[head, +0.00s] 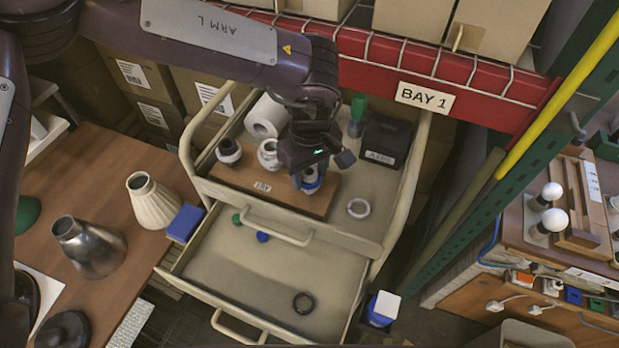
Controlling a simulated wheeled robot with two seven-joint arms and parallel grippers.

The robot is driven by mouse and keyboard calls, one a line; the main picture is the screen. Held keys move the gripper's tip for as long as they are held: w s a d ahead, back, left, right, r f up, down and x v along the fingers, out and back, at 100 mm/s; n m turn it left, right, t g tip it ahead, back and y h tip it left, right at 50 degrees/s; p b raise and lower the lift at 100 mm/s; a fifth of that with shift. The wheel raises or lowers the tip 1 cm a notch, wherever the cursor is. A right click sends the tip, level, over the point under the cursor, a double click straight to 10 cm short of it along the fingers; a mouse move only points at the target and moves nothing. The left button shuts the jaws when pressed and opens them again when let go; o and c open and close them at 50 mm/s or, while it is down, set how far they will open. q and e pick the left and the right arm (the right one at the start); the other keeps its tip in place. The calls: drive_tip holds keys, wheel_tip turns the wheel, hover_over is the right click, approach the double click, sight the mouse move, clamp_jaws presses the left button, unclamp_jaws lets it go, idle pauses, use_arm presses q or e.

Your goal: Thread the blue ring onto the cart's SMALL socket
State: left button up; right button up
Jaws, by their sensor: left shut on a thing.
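My left gripper (317,170) reaches down from the top over the right part of a wooden board (252,190) on the cart's top (385,180). It is shut on the blue ring (311,187), which shows just below the fingers. The ring is at a whitish socket (310,172) at the board's right end, mostly hidden by the gripper. I cannot tell whether the ring is around it or just above it. Two more sockets stand to the left on the board: a white one (268,154) and a dark-and-white one (228,151). My right gripper is not in view.
A white ring (358,208), a black box (384,141), a green-topped item (357,112) and a paper roll (266,117) surround the board. The open drawer (240,275) below holds a black ring (303,302). Lampshades (152,202) stand on the left table. A red shelf beam (440,72) crosses behind.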

use_arm(q)
drive_tip(key=shift+m, duration=1.2)
drive_tip(key=o, duration=1.3)
drive_tip(key=shift+c, duration=0.2)
wheel_tip(320, 180, up, 7)
drive_tip(key=shift+f+b, duration=0.1)
drive_tip(key=shift+b, duration=1)
drive_tip(key=shift+r, duration=0.45)
